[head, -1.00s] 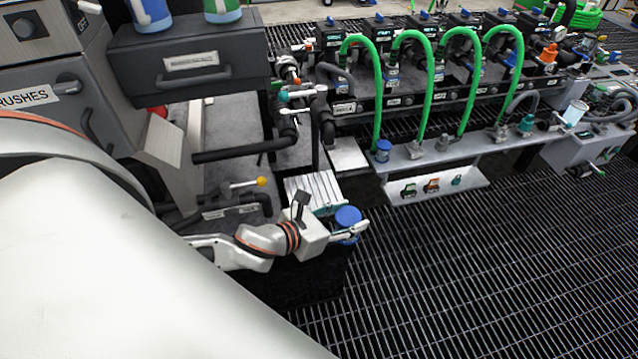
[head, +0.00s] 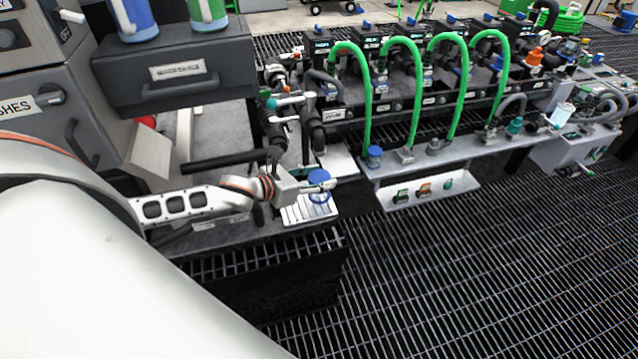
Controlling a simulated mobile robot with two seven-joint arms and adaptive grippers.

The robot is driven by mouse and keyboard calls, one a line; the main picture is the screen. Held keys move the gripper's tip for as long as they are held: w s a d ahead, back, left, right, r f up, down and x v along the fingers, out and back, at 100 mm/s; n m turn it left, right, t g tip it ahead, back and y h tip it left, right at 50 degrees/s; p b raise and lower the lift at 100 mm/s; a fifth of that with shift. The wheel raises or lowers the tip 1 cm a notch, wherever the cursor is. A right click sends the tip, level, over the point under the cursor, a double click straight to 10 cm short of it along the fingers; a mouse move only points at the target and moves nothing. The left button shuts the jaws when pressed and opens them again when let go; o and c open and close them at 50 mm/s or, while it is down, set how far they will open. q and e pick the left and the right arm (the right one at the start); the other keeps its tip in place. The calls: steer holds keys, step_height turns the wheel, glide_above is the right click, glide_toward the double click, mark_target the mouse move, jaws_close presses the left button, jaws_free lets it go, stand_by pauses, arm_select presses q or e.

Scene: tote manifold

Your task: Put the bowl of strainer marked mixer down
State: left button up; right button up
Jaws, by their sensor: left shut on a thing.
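My left gripper (head: 318,186) is shut on a small round blue thing (head: 318,176), which looks like the strainer bowl. The gripper's fingers hide part of it. It shows over the pale ribbed tray (head: 294,215) at the front end of the grey bench; I cannot tell whether it touches the tray. Dark pipework with strainers and valves (head: 311,125) stands just behind the gripper. I cannot read which strainer is marked mixer. My right gripper is not in view.
A grey drawer unit (head: 178,72) with blue and green containers on top overhangs the bench at left. A row of pumps with green hoses (head: 407,85) stands behind. Another blue-capped part (head: 374,153) sits on the grey ledge. The grated floor (head: 480,260) at right is clear.

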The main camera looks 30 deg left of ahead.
arm_select(q)
step_height(320, 180, down, 2)
steer(key=shift+f, duration=0.1)
steer(key=shift+f, duration=0.1)
steer(key=o, duration=1.3)
steer(key=shift+f, duration=0.1)
steer(key=shift+c, duration=0.2)
